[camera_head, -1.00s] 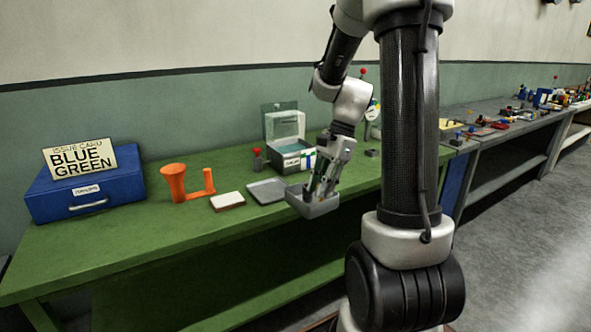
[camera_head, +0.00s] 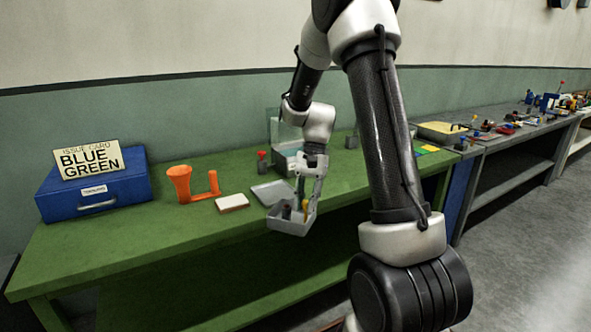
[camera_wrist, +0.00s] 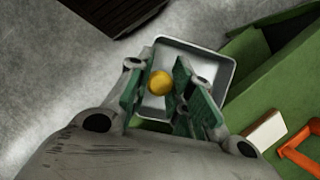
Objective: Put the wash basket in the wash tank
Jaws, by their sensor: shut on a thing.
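The wash basket (camera_head: 288,226) is a shallow grey open tray with a yellow part and a dark part inside. It hangs tilted under my gripper (camera_head: 306,198), off the green table's front edge. In the wrist view the basket (camera_wrist: 222,72) shows below the fingers, over the floor beside the table. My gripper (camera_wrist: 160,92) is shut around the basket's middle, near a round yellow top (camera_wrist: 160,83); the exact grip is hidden. The wash tank (camera_head: 288,163) stands further back on the table, its clear lid (camera_head: 283,130) raised. My arm partly hides the tank.
A flat grey tray (camera_head: 272,192) lies on the table between basket and tank. A red-topped item (camera_head: 262,160) stands left of the tank. A white block (camera_head: 232,203), orange stand (camera_head: 182,184) and blue case (camera_head: 110,193) with an issue card (camera_head: 88,160) are further left.

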